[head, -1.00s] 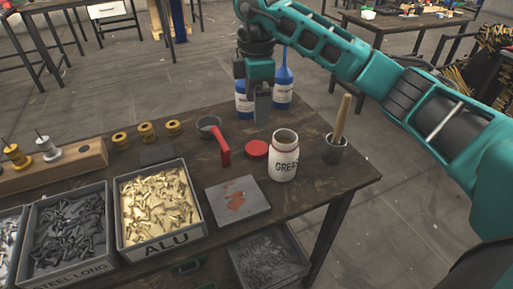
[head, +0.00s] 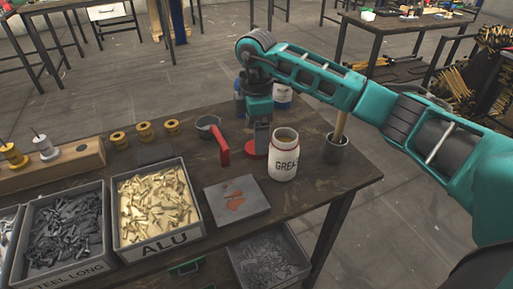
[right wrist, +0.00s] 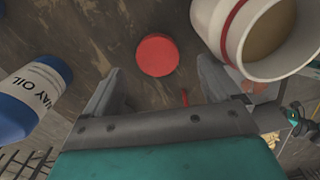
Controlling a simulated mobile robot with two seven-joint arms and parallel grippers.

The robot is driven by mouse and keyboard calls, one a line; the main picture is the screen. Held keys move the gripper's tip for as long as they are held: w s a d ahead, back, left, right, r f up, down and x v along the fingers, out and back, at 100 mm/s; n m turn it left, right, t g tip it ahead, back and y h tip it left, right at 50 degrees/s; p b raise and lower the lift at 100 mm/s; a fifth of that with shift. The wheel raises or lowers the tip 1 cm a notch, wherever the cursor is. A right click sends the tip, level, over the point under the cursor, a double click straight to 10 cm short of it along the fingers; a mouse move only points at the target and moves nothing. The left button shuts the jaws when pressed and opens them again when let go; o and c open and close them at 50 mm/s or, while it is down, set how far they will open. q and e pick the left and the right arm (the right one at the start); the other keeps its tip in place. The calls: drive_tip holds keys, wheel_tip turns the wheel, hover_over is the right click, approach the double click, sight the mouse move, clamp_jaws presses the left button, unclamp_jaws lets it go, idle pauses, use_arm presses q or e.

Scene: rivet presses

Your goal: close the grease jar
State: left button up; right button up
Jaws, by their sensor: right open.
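The open grease jar (head: 284,158), white with a "GREASE" label, stands upright on the table; its brown contents show in the right wrist view (right wrist: 275,28). The red lid (head: 256,149) lies flat on the table just left of the jar, and in the right wrist view (right wrist: 157,55) it lies ahead of the fingers, midway between them. My right gripper (head: 262,145) is above the lid, pointing down. Its two fingers (right wrist: 158,85) are apart with nothing between them. In the head view the gripper partly hides the lid. My left gripper is not in view.
A blue "WAY OIL" bottle (right wrist: 35,95) stands close beside the right gripper; another blue-and-white bottle (head: 283,95) is behind. A grey cup with a wooden-handled tool (head: 335,148) is right of the jar. A red-handled tool (head: 221,146), a grey plate (head: 237,200) and a bin of brass rivets (head: 160,243) lie left.

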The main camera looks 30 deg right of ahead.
wheel_tip(320, 180, down, 3)
drive_tip(key=shift+w+f, duration=0.1)
drive_tip(key=shift+f, duration=0.25)
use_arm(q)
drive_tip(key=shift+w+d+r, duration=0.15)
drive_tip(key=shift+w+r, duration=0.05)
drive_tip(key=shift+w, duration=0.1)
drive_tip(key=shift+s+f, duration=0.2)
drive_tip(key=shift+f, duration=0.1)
use_arm(e)
drive_tip(key=c, duration=1.1)
use_arm(q)
drive_tip(key=p, duration=0.1)
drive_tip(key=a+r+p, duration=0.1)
drive_tip(key=p, duration=0.1)
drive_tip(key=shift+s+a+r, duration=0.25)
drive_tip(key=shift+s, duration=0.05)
use_arm(e)
wheel_tip(320, 180, up, 20)
drive_tip(key=shift+r, duration=0.1)
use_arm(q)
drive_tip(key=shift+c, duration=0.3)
